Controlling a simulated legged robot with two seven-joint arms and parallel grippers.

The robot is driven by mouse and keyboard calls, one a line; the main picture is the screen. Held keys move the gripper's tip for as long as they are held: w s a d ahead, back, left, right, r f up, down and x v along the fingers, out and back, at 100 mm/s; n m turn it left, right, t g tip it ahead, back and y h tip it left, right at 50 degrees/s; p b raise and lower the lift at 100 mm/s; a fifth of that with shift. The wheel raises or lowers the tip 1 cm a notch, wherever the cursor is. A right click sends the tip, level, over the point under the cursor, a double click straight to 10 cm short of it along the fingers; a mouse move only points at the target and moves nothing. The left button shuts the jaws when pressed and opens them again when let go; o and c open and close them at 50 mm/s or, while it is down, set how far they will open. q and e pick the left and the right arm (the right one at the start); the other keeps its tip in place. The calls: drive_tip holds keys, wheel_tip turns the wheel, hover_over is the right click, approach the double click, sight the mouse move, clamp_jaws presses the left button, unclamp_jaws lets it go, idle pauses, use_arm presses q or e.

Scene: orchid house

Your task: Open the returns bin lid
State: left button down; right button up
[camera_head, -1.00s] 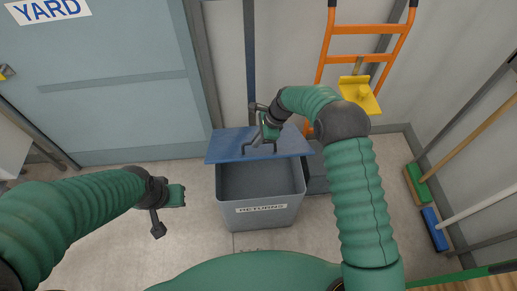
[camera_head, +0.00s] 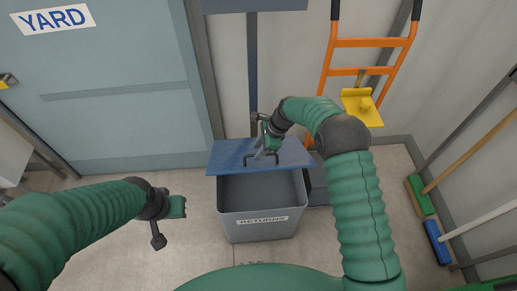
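The grey returns bin (camera_head: 235,225), labelled RETURNS, stands on the floor near the wall. Its blue lid (camera_head: 230,157) is partly open: it shows across the back of the bin, and the dark interior is exposed in front of it. A dark bar handle (camera_head: 262,158) is on the lid. My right gripper (camera_head: 264,151) is at the handle, with its fingers touching or overlapping it. The finger gap is too small to make out. My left gripper (camera_head: 178,207) is left of the bin, clear of it; its fingers are not clearly visible.
A blue YARD door (camera_head: 110,100) is at the left. An orange hand truck (camera_head: 372,43) with a yellow part (camera_head: 362,108) leans on the wall behind my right arm. A green broom (camera_head: 420,195) and a blue broom (camera_head: 437,242) stand at the right. Floor left of the bin is clear.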

idle(0.4)
drive_tip(key=v, duration=1.6)
drive_tip(key=shift+r+p, duration=0.35)
drive_tip(key=shift+d, duration=0.2)
